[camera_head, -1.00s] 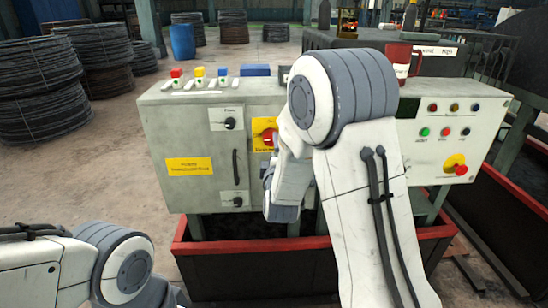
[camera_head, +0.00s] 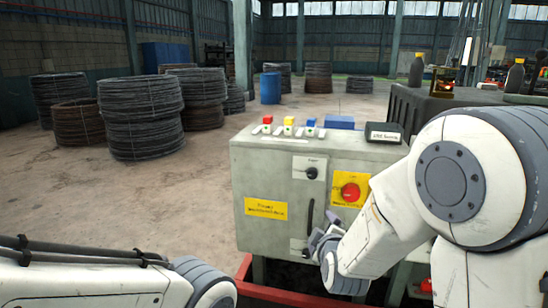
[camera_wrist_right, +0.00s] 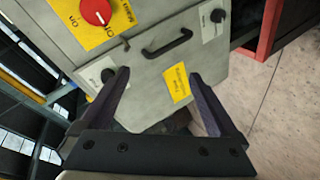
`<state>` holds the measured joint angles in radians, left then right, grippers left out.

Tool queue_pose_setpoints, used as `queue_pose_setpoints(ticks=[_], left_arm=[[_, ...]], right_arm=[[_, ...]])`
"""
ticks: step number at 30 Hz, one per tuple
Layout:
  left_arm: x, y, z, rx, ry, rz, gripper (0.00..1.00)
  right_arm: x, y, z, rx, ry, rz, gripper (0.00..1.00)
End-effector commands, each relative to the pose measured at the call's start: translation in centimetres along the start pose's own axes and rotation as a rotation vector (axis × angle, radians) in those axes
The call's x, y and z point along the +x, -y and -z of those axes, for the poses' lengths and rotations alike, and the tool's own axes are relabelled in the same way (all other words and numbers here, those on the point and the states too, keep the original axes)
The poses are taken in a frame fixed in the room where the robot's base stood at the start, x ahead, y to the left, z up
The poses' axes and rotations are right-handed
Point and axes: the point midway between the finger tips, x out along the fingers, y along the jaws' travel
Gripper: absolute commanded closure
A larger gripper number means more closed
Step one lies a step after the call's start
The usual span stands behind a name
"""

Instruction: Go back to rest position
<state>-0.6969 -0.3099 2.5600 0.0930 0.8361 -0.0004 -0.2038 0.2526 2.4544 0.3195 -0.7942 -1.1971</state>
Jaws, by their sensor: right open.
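My right gripper (camera_head: 320,238) is in front of the lower part of the grey control cabinet (camera_head: 265,180), beside its black handle (camera_head: 309,216). In the right wrist view the two dark fingers stand wide apart with nothing between them (camera_wrist_right: 160,74). The cabinet front (camera_wrist_right: 130,60) lies beyond the fingertips. My left arm comes in at the bottom left, but its gripper is outside the picture. My right forearm covers the cabinet's right part.
The cabinet top carries red, yellow and blue buttons (camera_head: 289,124), a blue box (camera_head: 340,122) and a black label box (camera_head: 383,132). A red rotary switch (camera_head: 350,191) sits on the front. Wire coils (camera_head: 140,115) and a blue barrel (camera_head: 270,88) stand behind. The left floor is open.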

Motion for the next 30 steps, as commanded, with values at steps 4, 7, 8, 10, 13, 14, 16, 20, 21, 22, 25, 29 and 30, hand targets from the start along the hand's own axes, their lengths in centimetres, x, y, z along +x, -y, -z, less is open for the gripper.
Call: queue_pose_setpoints(ticks=[4,7,8,10,13,14,16,20,21,22,25,29,30], left_arm=[[0.0,0.0,0.0,0.000,0.000,0.000,0.50],[0.0,0.0,0.0,0.000,0.000,0.000,0.50],[0.0,0.0,0.0,0.000,0.000,0.000,0.50],[0.0,0.0,0.0,0.000,0.000,0.000,0.50],[0.0,0.0,0.0,0.000,0.000,0.000,0.50],[0.0,0.0,0.0,0.000,0.000,0.000,0.50],[0.0,0.0,0.0,0.000,0.000,0.000,0.50],[0.0,0.0,0.0,0.000,0.000,0.000,0.50],[0.0,0.0,0.0,0.000,0.000,0.000,0.50],[0.0,0.0,0.0,0.000,0.000,0.000,0.50],[-2.3,-0.2,0.1,0.000,0.001,0.000,0.50],[-5.2,-0.4,0.3,0.000,-0.001,0.000,0.50],[-6.1,-0.4,0.3,0.000,-0.001,0.000,0.50]], right_arm=[[-4.7,6.4,4.1,0.185,-0.009,0.321,0.05],[-9.0,10.4,5.3,0.280,0.055,0.527,0.05],[-10.5,11.5,5.5,0.302,0.084,0.585,0.05],[-14.0,13.6,5.4,0.345,0.164,0.705,0.05],[-18.7,15.7,4.6,0.380,0.295,0.832,0.05],[-20.0,16.1,4.2,0.385,0.335,0.861,0.05],[-22.7,16.8,3.2,0.393,0.426,0.913,0.05],[-27.2,17.3,1.2,0.392,0.588,0.969,0.05],[-28.5,17.3,0.6,0.391,0.638,0.977,0.05],[-29.4,17.3,0.0,0.387,0.674,0.981,0.05],[-31.5,15.3,0.2,0.385,0.737,0.982,0.05],[-32.4,12.9,1.6,0.387,0.736,0.982,0.05],[-32.7,12.2,2.0,0.386,0.735,0.982,0.05]])
